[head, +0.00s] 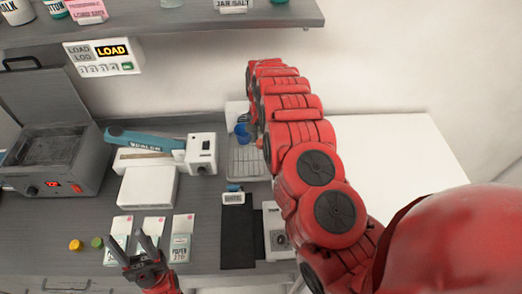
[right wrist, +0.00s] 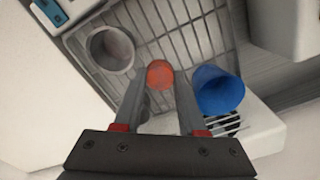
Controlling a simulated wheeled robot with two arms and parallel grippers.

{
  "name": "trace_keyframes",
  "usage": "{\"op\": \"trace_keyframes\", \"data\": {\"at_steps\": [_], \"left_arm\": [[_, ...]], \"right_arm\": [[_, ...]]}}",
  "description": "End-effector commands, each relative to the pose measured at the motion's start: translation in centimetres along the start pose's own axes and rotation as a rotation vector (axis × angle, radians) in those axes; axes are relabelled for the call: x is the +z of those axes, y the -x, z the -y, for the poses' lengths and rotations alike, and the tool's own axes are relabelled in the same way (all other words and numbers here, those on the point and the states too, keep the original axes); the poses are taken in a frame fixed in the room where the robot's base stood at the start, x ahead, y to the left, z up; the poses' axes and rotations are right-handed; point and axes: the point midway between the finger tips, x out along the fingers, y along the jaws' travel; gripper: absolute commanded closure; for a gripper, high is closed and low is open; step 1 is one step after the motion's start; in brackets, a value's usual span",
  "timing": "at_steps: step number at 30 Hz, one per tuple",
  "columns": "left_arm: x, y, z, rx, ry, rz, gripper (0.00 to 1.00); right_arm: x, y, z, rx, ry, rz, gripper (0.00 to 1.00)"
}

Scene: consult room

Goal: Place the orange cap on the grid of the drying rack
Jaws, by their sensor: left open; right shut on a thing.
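The orange cap (right wrist: 160,73) is held between the fingertips of my right gripper (right wrist: 160,80) in the right wrist view. The wire grid of the drying rack (right wrist: 180,45) lies beyond it; I cannot tell whether the cap touches the grid. In the head view the drying rack (head: 248,165) stands at the back of the counter, partly hidden by my red right arm, which also hides most of the right gripper. My left gripper (head: 130,246) is open and empty above the front of the counter, near the paper packets.
A blue cup (right wrist: 218,90) and a grey cup (right wrist: 112,50) stand at the rack on either side of the cap. A yellow-orange cap (head: 75,245) and a green cap (head: 97,242) lie at the counter's front left. A black mat (head: 238,240) lies in front of the rack.

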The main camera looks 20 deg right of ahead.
Motion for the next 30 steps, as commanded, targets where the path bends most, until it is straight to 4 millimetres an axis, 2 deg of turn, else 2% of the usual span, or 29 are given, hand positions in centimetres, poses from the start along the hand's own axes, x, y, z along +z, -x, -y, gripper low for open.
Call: {"op": "trace_keyframes", "data": {"at_steps": [4, 9, 21, 22, 24, 30], "left_arm": [[0.1, 0.6, 0.0, 0.0, 0.0, 0.0, 0.47], [0.3, 1.7, -0.1, 0.0, 0.0, 0.0, 0.47], [0.3, 1.9, -0.1, 0.0, 0.0, 0.0, 0.47], [0.3, 1.9, -0.1, 0.0, 0.0, 0.0, 0.47], [0.3, 1.8, -0.1, 0.0, 0.0, 0.0, 0.47], [0.3, 1.8, -0.1, 0.0, 0.0, 0.0, 0.47]], "right_arm": [[-0.2, -0.9, 0.0, 0.0, 0.001, -0.002, 1.0], [-0.2, -3.4, 0.0, -0.001, 0.001, -0.002, 1.0], [-0.2, -3.9, 0.0, -0.001, 0.001, -0.002, 1.0], [-0.2, -3.8, 0.0, -0.001, 0.001, -0.001, 0.56], [-0.2, -3.8, 0.0, -0.001, 0.001, -0.002, 0.47], [-0.2, -3.8, 0.0, -0.001, 0.001, -0.001, 0.47]]}}
